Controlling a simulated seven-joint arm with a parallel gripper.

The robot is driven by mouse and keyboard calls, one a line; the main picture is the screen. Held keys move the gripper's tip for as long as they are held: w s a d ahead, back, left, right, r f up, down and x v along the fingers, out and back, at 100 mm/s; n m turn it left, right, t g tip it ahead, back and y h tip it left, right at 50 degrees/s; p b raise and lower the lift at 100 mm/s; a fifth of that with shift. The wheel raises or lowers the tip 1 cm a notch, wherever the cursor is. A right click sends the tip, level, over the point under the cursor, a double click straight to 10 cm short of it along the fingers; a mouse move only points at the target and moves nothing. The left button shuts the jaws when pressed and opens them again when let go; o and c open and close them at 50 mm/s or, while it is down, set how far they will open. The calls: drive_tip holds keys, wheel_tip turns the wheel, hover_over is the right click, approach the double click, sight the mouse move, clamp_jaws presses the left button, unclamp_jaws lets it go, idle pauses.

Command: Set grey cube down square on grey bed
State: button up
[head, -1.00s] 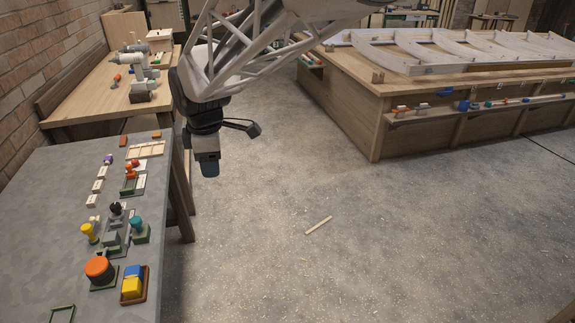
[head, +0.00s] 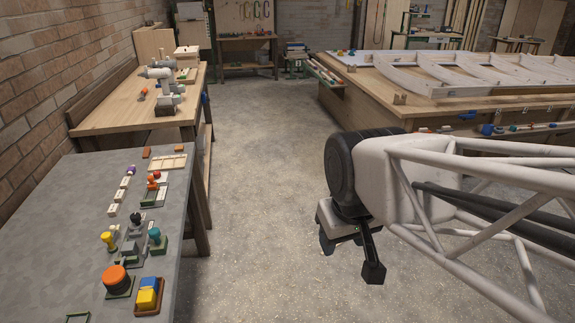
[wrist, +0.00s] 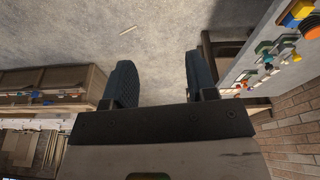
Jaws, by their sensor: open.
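The grey cube (head: 130,248) appears as a small grey block among the coloured pieces on the grey-topped table at the left of the head view. It seems to sit at or on a grey base there, the likely grey bed; at this size I cannot tell whether it is square on it. My gripper (wrist: 163,82) is open and empty in the wrist view, with bare floor between its dark fingers. In the head view my wrist is right of centre, over the floor and well away from the table; its fingers are mostly hidden there.
The grey table (head: 60,230) also holds an orange-topped round piece (head: 115,275), a teal piece (head: 157,240), a yellow piece (head: 108,238) and a red-brown tray (head: 137,311) with blue and yellow blocks. A wooden bench (head: 105,118) stands behind. Open floor lies between table and the large workbench (head: 350,98).

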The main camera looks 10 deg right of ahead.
drive_tip(key=shift+s+d+f+m, duration=0.25)
drive_tip(key=shift+s+m, duration=0.1)
drive_tip(key=shift+s, duration=0.2)
drive_tip(key=shift+s+d+f+m, duration=0.1)
drive_tip(key=shift+s+d+m, duration=0.1)
drive_tip(key=shift+s+m, duration=0.25)
drive_tip(key=shift+s, duration=0.1)
idle(1.5)
